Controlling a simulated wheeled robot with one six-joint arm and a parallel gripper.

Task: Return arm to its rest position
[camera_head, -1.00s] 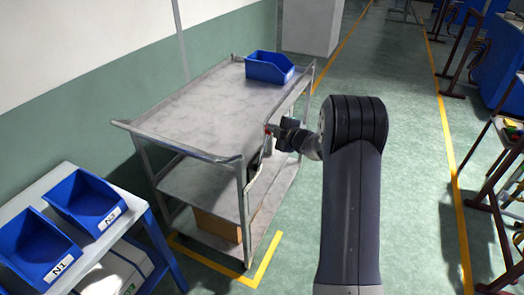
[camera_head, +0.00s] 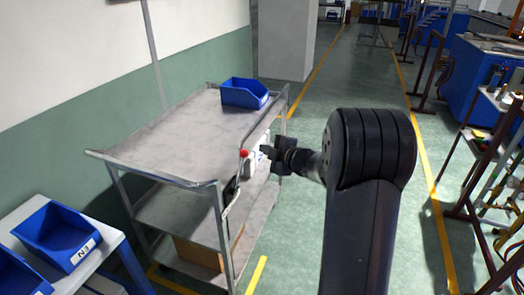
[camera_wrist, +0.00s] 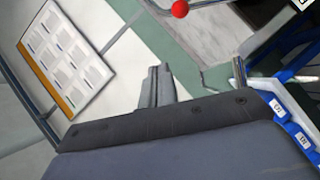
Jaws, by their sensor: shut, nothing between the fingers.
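My gripper (camera_head: 268,152) shows small in the head view, beyond my dark grey arm and close to the right side of the metal cart (camera_head: 150,150). In the wrist view its fingers (camera_wrist: 155,86) are together with nothing between them. A red ball (camera_head: 244,153) on a thin rod shows at the cart's right edge, just left of my gripper. The red ball also shows at the top of the wrist view (camera_wrist: 180,9). I cannot tell whether my gripper touches anything there. My arm hides part of the floor.
A blue bin (camera_head: 245,93) sits on the cart's far end. Labelled blue bins (camera_head: 58,236) stand on a white table at lower left. Racks (camera_head: 490,180) line the right side. The green aisle floor (camera_head: 335,75) is clear. The wrist view shows a sheet-covered board (camera_wrist: 62,60).

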